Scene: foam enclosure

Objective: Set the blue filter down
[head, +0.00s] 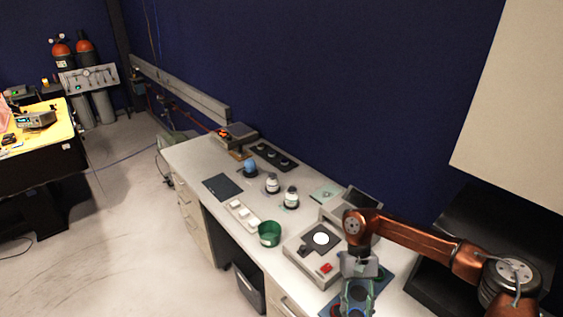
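My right arm reaches in from the right, and my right gripper (357,298) points down over a dark blue mat (384,284) at the near end of the bench. Its fingers are small and partly overlap what lies below, so I cannot tell whether it is shut on anything. A dark round shape and a bit of red show on the mat around the fingers. I cannot make out a blue filter for certain. A blue rounded object (250,166) stands on a dark base farther back on the bench. My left gripper is not in view.
A grey device (303,254) with a lit white disc and red button stands beside the gripper. A green cup (269,240), two white bottles (272,185) (291,199), a white block strip (241,215) and a flat dark pad (222,187) occupy the bench (186,151).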

